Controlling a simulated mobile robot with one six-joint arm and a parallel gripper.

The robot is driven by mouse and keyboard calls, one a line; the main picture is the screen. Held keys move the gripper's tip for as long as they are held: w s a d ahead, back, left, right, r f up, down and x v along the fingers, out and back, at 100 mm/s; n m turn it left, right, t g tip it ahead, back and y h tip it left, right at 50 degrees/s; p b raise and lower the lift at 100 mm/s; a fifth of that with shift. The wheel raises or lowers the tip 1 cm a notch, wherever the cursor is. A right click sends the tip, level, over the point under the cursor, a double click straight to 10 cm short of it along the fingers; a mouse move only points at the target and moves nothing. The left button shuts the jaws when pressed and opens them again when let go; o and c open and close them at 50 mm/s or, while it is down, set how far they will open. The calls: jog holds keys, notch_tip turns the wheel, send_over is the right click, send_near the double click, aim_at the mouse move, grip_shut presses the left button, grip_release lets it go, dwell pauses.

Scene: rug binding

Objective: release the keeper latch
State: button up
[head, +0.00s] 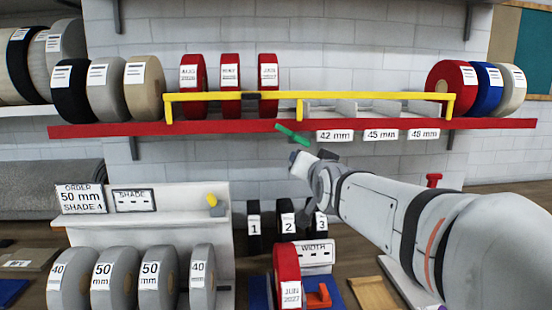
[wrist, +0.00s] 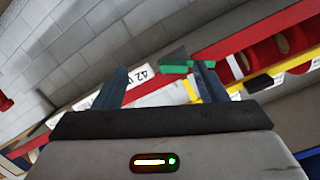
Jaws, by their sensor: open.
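The green latch lever (head: 292,134) hangs tilted below the front edge of the red shelf, under the yellow keeper bar (head: 375,96). The bar runs along the shelf in front of several red rolls and empty slots. My gripper (head: 300,160) is just below the lever. In the wrist view my gripper (wrist: 162,84) is open, with its two dark fingers spread. The green lever (wrist: 176,69) shows beyond the fingertips, close to the right finger, which seems to cover part of it. I cannot tell whether they touch.
The red shelf (head: 190,126) spans the wall, with dark and beige rolls (head: 107,86) at left and red, blue and beige rolls (head: 478,84) at right. Below stand grey rolls (head: 118,279), a labelled white stand (head: 150,222) and a red roll (head: 287,277).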

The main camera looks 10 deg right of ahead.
aim_at(302, 142)
jog(key=shift+m+t, duration=0.4)
jog(key=shift+t, duration=0.4)
jog(key=w+r, duration=0.1)
jog(key=w, duration=0.1)
jog(key=w+r+p, duration=0.1)
jog(key=w, duration=0.2)
jog(key=w+r, duration=0.1)
jog(key=w, duration=0.2)
jog(key=shift+w+f+p, duration=0.1)
jog(key=shift+w+p, duration=0.25)
jog(key=shift+w, duration=0.45)
jog(key=c, duration=1)
